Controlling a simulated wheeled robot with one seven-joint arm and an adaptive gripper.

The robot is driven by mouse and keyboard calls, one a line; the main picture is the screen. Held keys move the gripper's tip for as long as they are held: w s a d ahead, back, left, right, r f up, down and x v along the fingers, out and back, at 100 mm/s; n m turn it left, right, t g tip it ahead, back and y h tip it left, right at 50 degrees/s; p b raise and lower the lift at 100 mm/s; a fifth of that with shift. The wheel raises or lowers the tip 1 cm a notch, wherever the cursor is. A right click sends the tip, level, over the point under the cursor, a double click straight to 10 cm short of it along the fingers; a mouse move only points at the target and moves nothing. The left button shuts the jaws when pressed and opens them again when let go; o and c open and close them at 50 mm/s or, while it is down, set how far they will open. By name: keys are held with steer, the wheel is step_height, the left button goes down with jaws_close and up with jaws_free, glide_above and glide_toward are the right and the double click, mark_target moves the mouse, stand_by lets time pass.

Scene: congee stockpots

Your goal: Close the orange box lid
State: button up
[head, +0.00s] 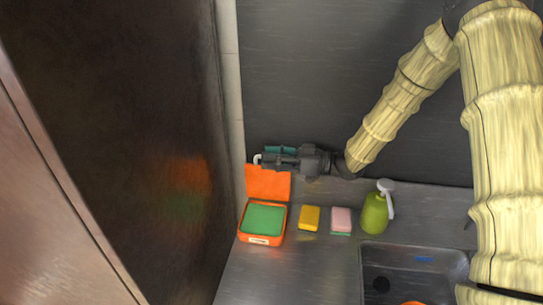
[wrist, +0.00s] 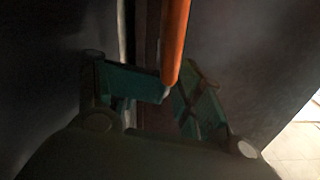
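The orange box (head: 262,240) stands at the left end of the steel counter, with a green block (head: 264,219) filling it and a pale label on its front. Its orange lid (head: 268,184) is raised, standing up at the back of the box. My gripper (head: 265,156) is just behind and above the lid's top edge, pointing left. In the dark wrist view, the teal fingers (wrist: 168,100) are apart, and the lid (wrist: 175,42) shows edge-on as an orange strip ending near the fingertips. I cannot tell whether they touch it.
A yellow sponge (head: 309,218), a pink and green sponge (head: 341,221) and a green pump bottle (head: 375,213) stand right of the box. A sink (head: 400,262) is at the lower right. A dark panel (head: 150,130) rises close on the left; a grey wall (head: 330,80) stands behind.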

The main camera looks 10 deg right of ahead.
steer(key=shift+s+a, duration=0.1)
steer(key=shift+a, duration=0.1)
steer(key=shift+d, duration=0.1)
steer(key=shift+d, duration=0.1)
jaws_close()
steer(key=shift+r, duration=0.1)
